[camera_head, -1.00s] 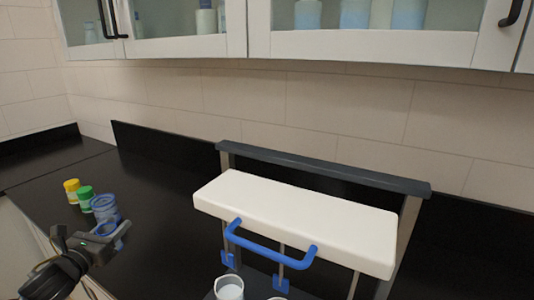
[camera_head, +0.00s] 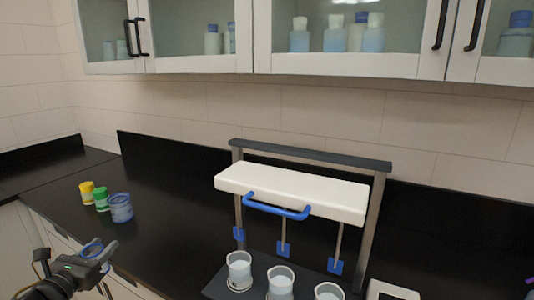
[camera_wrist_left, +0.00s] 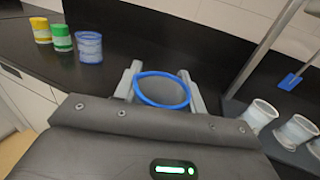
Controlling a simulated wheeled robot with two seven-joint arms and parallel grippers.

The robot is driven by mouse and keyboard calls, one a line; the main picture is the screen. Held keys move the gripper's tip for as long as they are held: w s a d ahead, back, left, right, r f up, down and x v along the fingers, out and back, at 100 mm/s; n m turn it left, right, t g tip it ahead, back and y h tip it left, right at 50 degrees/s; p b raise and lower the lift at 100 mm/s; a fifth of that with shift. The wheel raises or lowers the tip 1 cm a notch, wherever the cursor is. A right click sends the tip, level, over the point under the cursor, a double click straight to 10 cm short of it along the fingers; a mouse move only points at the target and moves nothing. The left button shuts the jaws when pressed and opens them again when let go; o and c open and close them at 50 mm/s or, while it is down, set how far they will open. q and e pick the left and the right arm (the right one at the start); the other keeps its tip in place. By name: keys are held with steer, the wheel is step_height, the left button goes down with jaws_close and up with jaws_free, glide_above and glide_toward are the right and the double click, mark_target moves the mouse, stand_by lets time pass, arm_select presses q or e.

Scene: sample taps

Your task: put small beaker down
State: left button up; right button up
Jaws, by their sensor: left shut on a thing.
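My left gripper (camera_head: 103,255) is shut on a small beaker (camera_head: 92,248) with a blue rim. In the left wrist view the beaker (camera_wrist_left: 163,91) sits between the two fingers (camera_wrist_left: 160,95), its open mouth facing the camera; its lower part is hidden. The gripper is at the front edge of the black counter (camera_head: 180,215), in front of a row of yellow (camera_head: 87,192), green (camera_head: 101,199) and blue (camera_head: 121,208) containers. The beaker is apart from them. My right gripper is not in view.
A rack with a white block (camera_head: 290,192) and blue handle (camera_head: 278,207) stands at the centre right. Three cups (camera_head: 280,282) stand below it on a dark tray (camera_head: 214,288). The counter between the containers and the rack is clear. Cabinets (camera_head: 340,65) hang above.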

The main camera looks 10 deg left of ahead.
arm_select(q)
steer(key=s+d+f+m+h, duration=0.1)
steer(key=d+f+m+h, duration=0.1)
steer(key=d, duration=0.7)
steer(key=s+d+f+m+g+h, duration=0.1)
steer(key=d+h, duration=0.3)
steer(key=d, duration=0.6)
steer(key=s+d+f+m+g+h, duration=0.1)
steer(key=s+d+f+m+h, duration=0.2)
steer(key=d, duration=0.7)
steer(key=shift+d, duration=0.2)
